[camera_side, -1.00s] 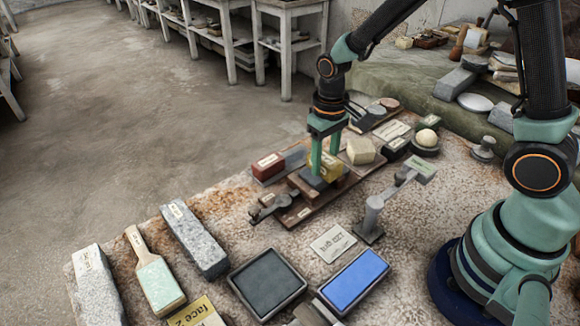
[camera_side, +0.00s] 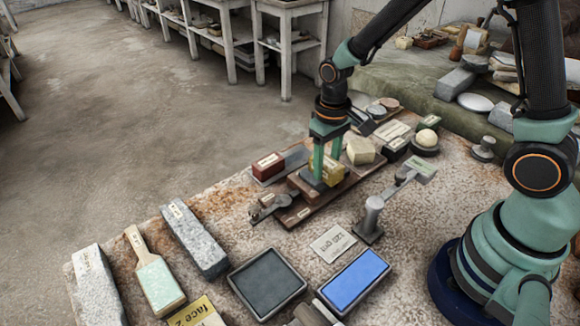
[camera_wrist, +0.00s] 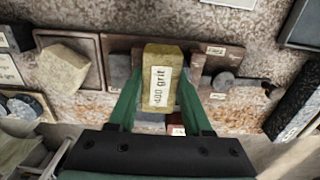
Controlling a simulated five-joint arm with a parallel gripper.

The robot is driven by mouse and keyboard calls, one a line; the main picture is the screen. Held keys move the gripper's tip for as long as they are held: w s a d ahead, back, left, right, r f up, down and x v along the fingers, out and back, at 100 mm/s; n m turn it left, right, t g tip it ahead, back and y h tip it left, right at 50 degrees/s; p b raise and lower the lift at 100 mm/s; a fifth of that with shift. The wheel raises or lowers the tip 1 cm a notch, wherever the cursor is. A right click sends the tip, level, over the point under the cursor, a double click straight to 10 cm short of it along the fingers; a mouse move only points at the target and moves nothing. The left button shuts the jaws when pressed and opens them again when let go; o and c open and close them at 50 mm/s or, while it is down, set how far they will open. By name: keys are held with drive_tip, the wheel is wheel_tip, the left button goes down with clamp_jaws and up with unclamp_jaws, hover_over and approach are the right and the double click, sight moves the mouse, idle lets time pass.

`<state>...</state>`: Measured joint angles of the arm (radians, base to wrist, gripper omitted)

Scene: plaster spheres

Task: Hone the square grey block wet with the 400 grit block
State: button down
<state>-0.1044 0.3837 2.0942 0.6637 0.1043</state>
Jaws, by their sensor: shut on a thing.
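The yellowish 400 grit block (camera_side: 329,171) is between the fingers of my gripper (camera_side: 326,174). In the wrist view the 400 grit block (camera_wrist: 162,78) shows its label, with a green finger on each side. My gripper (camera_wrist: 162,108) is shut on it. The square grey block (camera_side: 311,181) sits on a brown wooden holder (camera_side: 293,214), under and beside the 400 grit block. The 400 grit block is low over it, but I cannot tell whether they touch. In the wrist view the grey block is mostly hidden.
A red block (camera_side: 268,166) stands behind the holder and a cream block (camera_side: 360,151) to its right. A clamp with a lever (camera_side: 268,206) is at the holder's near end. A metal post (camera_side: 371,216), dark tray (camera_side: 267,282) and blue tray (camera_side: 354,281) stand in front.

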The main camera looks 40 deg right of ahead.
drive_tip(key=shift+s, duration=0.8)
drive_tip(key=shift+w, duration=2.25)
drive_tip(key=shift+s, duration=0.1)
drive_tip(key=shift+s, duration=2.15)
drive_tip(key=shift+w+f, duration=0.2)
drive_tip(key=shift+w, duration=0.95)
drive_tip(key=shift+w+r, duration=0.1)
drive_tip(key=shift+w, duration=1)
